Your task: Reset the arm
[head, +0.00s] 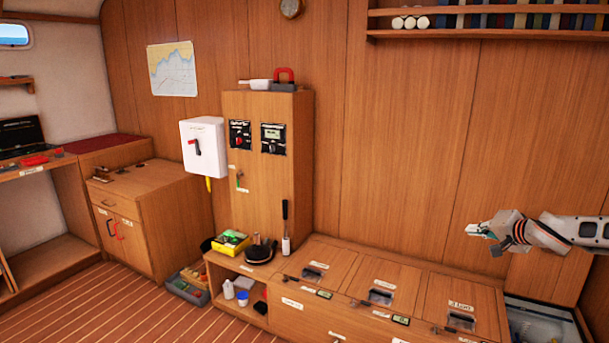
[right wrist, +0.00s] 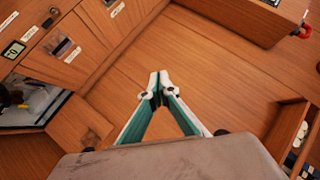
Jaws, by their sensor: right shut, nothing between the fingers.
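My right gripper (head: 478,231) comes in from the right edge in the head view, held in the air in front of the wood-panelled wall. It is above the right end of the long wooden bench (head: 262,299). In the right wrist view its fingertips (right wrist: 158,80) meet in a closed V with nothing between them. Behind the fingers is only bare wood panelling. My left gripper does not show in either view.
Below my right arm is an open bin (head: 585,317) in the bench. A tall wooden cabinet (head: 270,180) with control panels stands left of centre. A book shelf (head: 480,33) runs along the upper right wall. The wall between is clear.

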